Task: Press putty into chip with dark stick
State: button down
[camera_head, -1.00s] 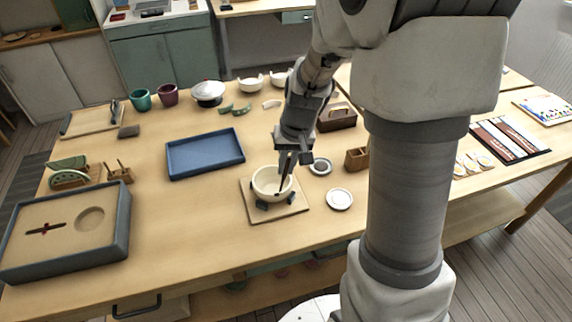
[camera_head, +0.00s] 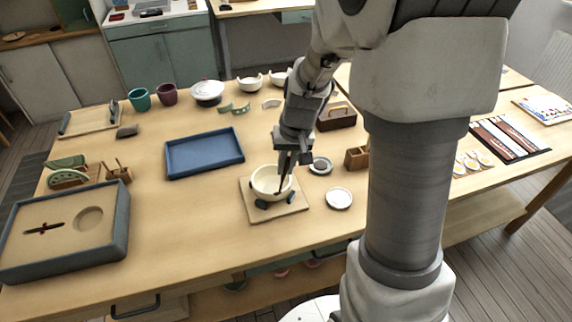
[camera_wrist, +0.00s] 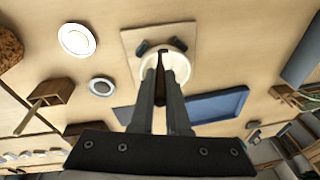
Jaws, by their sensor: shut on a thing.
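A cream bowl (camera_head: 265,184) sits on a square wooden board (camera_head: 292,212) between small dark supports (camera_head: 262,204). It also shows in the wrist view (camera_wrist: 179,60). My gripper (camera_head: 286,166) is above the bowl's right side, shut on a thin dark stick (camera_head: 284,186) that points down at the bowl's near rim. In the wrist view the stick (camera_wrist: 160,68) lies between the fingers (camera_wrist: 160,95) and overlaps the bowl. I cannot tell whether its tip touches the bowl. The chip and any putty in it are too small or hidden to make out.
A small dish with grey contents (camera_head: 320,166) and a white dish (camera_head: 339,198) lie right of the board. A blue tray (camera_head: 205,153) lies to the left. The table front of the tray is clear.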

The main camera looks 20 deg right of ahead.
jog(key=shift+r, duration=0.25)
jog(key=shift+w+a+p+v, duration=0.15)
jog(key=shift+w+p+v, duration=0.1)
jog(key=shift+p+v, duration=0.95)
jog(key=shift+w+a+p+v, duration=0.1)
jog(key=shift+w+p+v, duration=0.1)
jog(key=shift+p+v, duration=0.95)
jog(key=shift+w+a+p+v, duration=0.2)
jog(key=shift+p+v, duration=0.6)
jog(key=shift+v, duration=0.75)
jog(key=shift+r, duration=0.15)
jog(key=shift+w+d, duration=0.1)
